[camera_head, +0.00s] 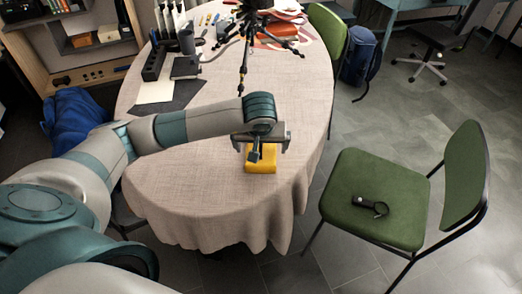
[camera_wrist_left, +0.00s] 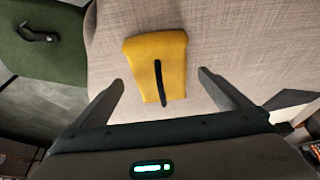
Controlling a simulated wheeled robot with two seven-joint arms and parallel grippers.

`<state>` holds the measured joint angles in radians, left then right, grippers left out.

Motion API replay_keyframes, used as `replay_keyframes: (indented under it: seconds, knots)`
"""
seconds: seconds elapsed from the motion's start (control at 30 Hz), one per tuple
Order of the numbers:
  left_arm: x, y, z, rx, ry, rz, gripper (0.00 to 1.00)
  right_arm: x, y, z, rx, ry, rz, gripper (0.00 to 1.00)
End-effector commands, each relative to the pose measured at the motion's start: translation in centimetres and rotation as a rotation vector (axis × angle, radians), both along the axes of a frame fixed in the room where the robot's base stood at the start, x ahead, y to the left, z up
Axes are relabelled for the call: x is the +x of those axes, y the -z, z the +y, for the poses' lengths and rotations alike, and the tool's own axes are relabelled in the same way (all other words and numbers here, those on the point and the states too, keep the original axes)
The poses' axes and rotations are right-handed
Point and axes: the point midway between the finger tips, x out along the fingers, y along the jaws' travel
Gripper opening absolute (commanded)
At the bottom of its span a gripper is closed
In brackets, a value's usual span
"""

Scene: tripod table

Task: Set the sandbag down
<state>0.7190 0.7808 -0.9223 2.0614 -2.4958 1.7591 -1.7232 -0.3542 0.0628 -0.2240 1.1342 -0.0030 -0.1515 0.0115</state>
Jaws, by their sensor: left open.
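The yellow sandbag (camera_head: 262,166) lies on the near right part of the cloth-covered round table (camera_head: 200,205). In the left wrist view the sandbag (camera_wrist_left: 170,60) shows a dark strap along its middle. My left gripper (camera_head: 262,152) is over the sandbag and partly hides it. In the left wrist view its two open fingers (camera_wrist_left: 163,85) stand apart, one to each side of the sandbag's near end, with gaps between them and it. The small gap in height between fingers and bag is hard to tell. My right gripper does not show.
A black tripod (camera_head: 243,60) stands on the table's far part, near a grey lamp-like device (camera_head: 186,55) and a dark mat (camera_head: 180,97). A green chair (camera_head: 380,190) with a black object (camera_head: 372,206) on its seat stands to the right. The table's near left part is clear.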

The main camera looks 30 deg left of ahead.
Motion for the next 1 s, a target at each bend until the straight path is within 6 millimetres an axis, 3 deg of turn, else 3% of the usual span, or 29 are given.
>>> replay_keyframes:
  seconds: [0.2, 0.43, 1.0]
  knots:
    - [-1.3, -3.8, -0.8, 0.000, 0.002, -0.005, 0.97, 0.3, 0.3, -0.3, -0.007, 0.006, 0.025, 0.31]
    - [-2.4, -6.6, -1.3, -0.001, 0.000, -0.003, 0.97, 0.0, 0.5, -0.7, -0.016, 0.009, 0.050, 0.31]
    - [-2.8, -7.4, -1.4, 0.000, 0.000, 0.000, 0.97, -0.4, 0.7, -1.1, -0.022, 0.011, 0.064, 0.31]
